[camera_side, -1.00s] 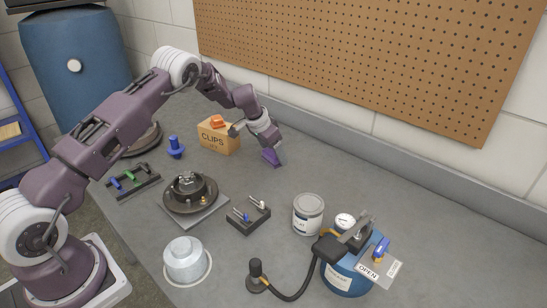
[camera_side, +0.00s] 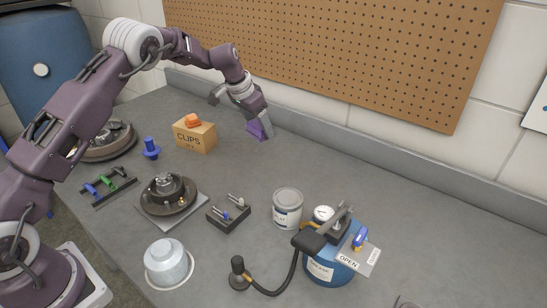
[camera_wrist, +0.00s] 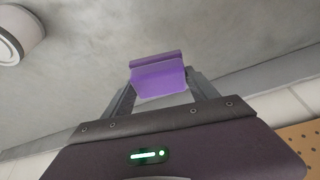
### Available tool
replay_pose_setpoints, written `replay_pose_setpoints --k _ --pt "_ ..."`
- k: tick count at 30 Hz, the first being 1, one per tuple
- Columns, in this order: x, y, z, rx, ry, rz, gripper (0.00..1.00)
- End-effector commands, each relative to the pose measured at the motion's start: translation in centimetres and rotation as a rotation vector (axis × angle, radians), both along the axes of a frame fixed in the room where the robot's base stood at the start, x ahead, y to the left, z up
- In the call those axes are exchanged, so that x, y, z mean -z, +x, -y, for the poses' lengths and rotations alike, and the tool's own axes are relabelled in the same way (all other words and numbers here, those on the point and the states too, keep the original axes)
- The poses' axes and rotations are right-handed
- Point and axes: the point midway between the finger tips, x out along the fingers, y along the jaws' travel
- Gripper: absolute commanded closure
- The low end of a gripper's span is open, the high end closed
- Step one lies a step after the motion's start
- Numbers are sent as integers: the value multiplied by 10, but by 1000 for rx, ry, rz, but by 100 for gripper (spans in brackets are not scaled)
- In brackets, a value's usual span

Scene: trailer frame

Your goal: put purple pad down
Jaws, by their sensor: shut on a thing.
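The purple pad (camera_side: 258,131) is a small block held at the tip of my gripper (camera_side: 262,126). In the side view it is in front of the back ledge, to the right of the clips box, tilted. It seems to hang over the grey counter, but its exact height is hard to tell. In the wrist view the pad (camera_wrist: 158,76) sits between the two grey fingers of my gripper (camera_wrist: 160,88), which are shut on it. Bare grey counter shows beyond it.
The cardboard clips box (camera_side: 195,136) carries an orange item. A blue knob (camera_side: 151,148), a hub on a plate (camera_side: 168,195), a black holder (camera_side: 228,213), a lidded can (camera_side: 287,208) and a blue grease tank (camera_side: 330,270) stand nearer. A pegboard wall (camera_side: 350,55) rises behind.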

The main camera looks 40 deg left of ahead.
Motion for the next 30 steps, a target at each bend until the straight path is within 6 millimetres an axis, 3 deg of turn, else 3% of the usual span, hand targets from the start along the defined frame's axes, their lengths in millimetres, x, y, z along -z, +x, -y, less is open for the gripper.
replay_pose_setpoints --k 6,9,11,18,27,30 --pt "-2 2 93 112 -1 2 74" --pt "-2 -1 127 152 -1 3 74" --pt "-2 -2 139 165 -1 3 74" --pt "48 -4 147 174 -2 0 74" --pt "94 -4 146 173 -1 1 74" --pt "99 -4 146 173 -2 3 74"
